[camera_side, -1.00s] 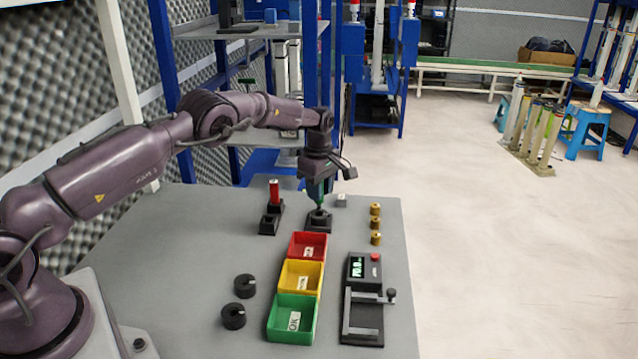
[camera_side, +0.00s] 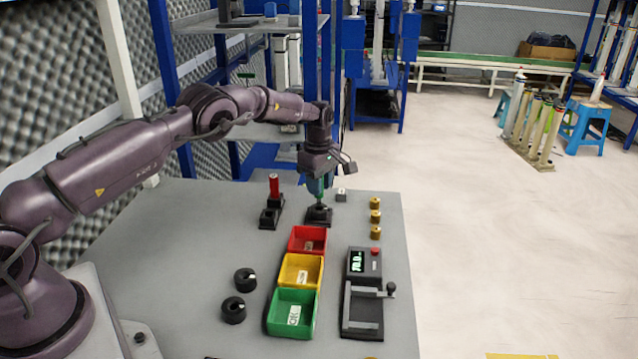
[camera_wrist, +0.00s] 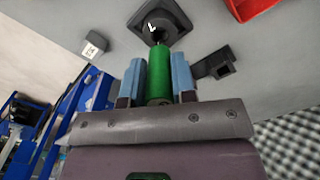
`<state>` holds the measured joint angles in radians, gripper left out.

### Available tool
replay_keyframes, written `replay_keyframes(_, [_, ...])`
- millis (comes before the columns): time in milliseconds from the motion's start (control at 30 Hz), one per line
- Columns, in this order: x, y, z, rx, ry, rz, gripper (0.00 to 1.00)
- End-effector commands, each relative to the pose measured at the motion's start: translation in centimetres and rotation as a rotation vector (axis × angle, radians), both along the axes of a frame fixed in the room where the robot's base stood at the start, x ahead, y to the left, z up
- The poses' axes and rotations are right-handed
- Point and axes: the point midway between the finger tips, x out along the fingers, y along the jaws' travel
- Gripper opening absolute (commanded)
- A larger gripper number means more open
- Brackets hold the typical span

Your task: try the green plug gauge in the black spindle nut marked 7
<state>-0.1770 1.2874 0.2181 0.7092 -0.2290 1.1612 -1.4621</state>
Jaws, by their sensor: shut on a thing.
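The green plug gauge (camera_wrist: 159,75) is held upright between the blue fingers of my gripper (camera_wrist: 158,82). It also shows in the side view (camera_side: 322,194), partly hidden by my gripper (camera_side: 318,187). The black spindle nut (camera_wrist: 157,18) sits on a dark base directly below; a white mark shows on it, which looks like a 7. It also shows in the side view (camera_side: 319,213). The gauge's lower end lies at the nut's dark bore in the wrist view. I cannot tell whether the tip is inside the bore or just above it.
A black stand (camera_side: 269,217) holding a red piece (camera_side: 274,185) is left of the nut. A small white block (camera_side: 341,194) and several brass pieces (camera_side: 375,217) lie right. Red, yellow and green bins (camera_side: 292,314), black knobs (camera_side: 233,310) and a display device (camera_side: 362,264) stand nearer.

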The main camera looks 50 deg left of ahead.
Motion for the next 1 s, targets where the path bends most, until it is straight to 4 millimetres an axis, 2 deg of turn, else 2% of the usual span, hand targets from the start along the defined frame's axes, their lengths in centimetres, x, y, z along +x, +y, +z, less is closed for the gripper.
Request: replay_keyframes(1000, [0.02, 0.00, -0.88, 0.000, -0.001, 0.000, 0.00])
